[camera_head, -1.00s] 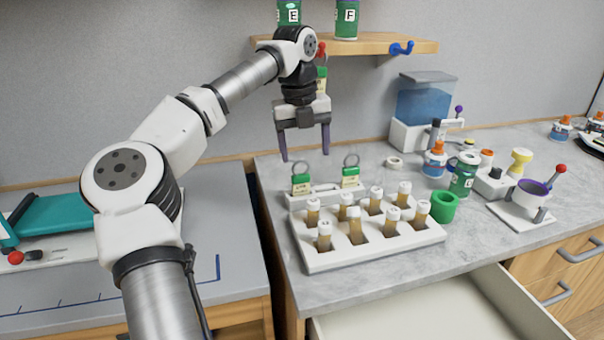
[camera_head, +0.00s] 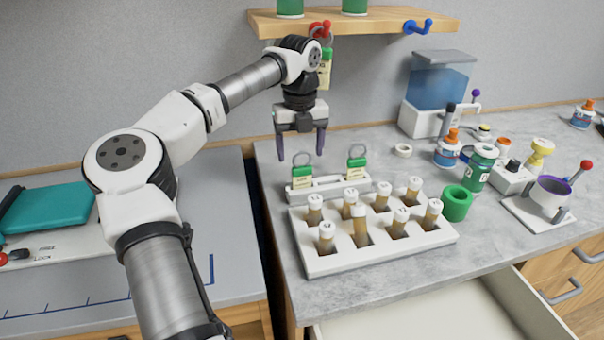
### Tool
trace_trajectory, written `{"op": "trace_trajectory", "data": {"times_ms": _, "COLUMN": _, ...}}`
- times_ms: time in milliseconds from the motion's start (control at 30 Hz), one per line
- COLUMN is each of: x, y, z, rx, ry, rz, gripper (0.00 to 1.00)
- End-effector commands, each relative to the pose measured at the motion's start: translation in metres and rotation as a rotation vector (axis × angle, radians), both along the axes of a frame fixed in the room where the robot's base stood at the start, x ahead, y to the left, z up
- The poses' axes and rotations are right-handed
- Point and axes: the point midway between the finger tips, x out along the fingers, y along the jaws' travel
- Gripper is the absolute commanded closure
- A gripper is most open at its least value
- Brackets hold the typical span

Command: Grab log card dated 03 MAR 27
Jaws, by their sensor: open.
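Two log cards with green tops and wire rings stand upright in a white holder (camera_head: 328,191) on the counter: a left card (camera_head: 303,176) and a right card (camera_head: 357,168). A third, similar card (camera_head: 324,72) hangs from the red hook (camera_head: 320,29) under the shelf, partly hidden by my arm. The dates on all of them are too small to read. My gripper (camera_head: 301,156) points down, open and empty. Its fingertips are near the left card's ring in the picture; I cannot tell the gap in depth.
A white rack (camera_head: 375,250) with several capped tubes stands just in front of the card holder. A green cup (camera_head: 456,203), bottles and a blue-water tank (camera_head: 440,85) stand to the right. An open drawer (camera_head: 440,320) juts out below. A wooden shelf (camera_head: 375,22) is above.

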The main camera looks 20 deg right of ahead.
Motion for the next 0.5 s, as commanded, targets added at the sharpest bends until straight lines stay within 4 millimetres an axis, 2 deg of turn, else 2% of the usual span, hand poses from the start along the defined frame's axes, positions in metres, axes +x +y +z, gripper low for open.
{"op": "trace_trajectory", "data": {"times_ms": 300, "x": 0.0, "y": -0.003, "z": -0.041, "rx": 0.0, "ry": 0.003, "rz": -0.001, "gripper": 0.29}}
{"op": "trace_trajectory", "data": {"times_ms": 500, "x": 0.0, "y": -0.004, "z": -0.052, "rx": -0.001, "ry": 0.0, "rz": -0.001, "gripper": 0.29}}
